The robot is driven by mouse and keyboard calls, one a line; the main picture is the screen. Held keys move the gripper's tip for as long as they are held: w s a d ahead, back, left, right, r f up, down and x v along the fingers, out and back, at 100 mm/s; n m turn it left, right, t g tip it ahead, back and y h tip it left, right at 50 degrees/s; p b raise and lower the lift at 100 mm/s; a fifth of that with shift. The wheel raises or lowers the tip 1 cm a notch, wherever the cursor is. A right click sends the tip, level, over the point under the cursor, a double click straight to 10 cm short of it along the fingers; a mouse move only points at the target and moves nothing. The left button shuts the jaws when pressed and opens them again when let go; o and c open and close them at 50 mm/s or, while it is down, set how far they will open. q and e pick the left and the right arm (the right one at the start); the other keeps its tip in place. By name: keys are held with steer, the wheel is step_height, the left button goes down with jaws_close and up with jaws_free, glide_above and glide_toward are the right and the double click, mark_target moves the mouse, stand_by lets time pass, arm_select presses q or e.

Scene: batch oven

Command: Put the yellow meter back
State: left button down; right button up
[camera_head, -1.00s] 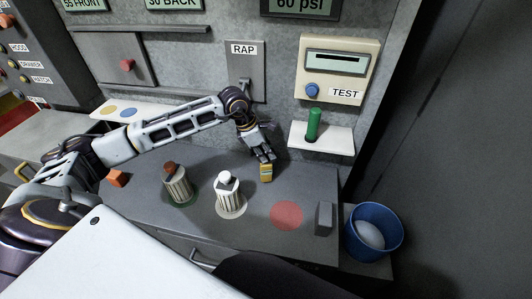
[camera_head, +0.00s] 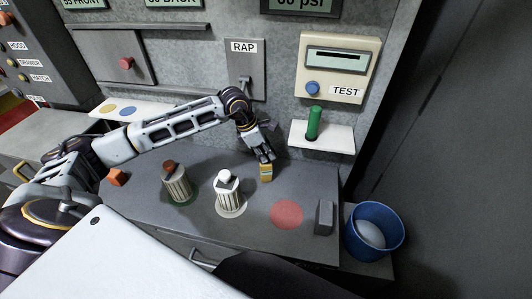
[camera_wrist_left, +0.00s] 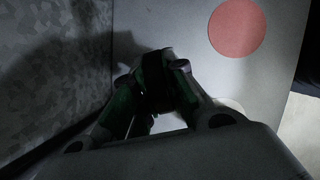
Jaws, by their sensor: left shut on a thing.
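The yellow meter (camera_head: 266,173) is a small yellow block with a dark band, just above or on the grey bench top; I cannot tell whether it touches. My left gripper (camera_head: 264,160) points down and is shut on it from above. In the left wrist view the fingers (camera_wrist_left: 160,85) meet in shadow, and the meter is too dark to make out. A white shelf (camera_head: 95,111) at the left has a yellow spot (camera_head: 107,110) and a blue spot (camera_head: 128,112), with nothing visible on either. My right gripper is not in view.
Two ribbed pots, one brown-topped (camera_head: 176,185) and one white-topped (camera_head: 229,195), stand left of the gripper. A red disc (camera_head: 286,214), a grey block (camera_head: 325,217) and a blue bucket (camera_head: 373,232) lie to the right. A green cylinder (camera_head: 314,123) stands on a shelf under the TEST panel.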

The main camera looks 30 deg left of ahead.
arm_select(q)
steer(key=shift+f, duration=0.25)
steer(key=c, duration=1.4)
jaws_free()
steer(key=shift+o, duration=0.2)
steer(key=v, duration=1.2)
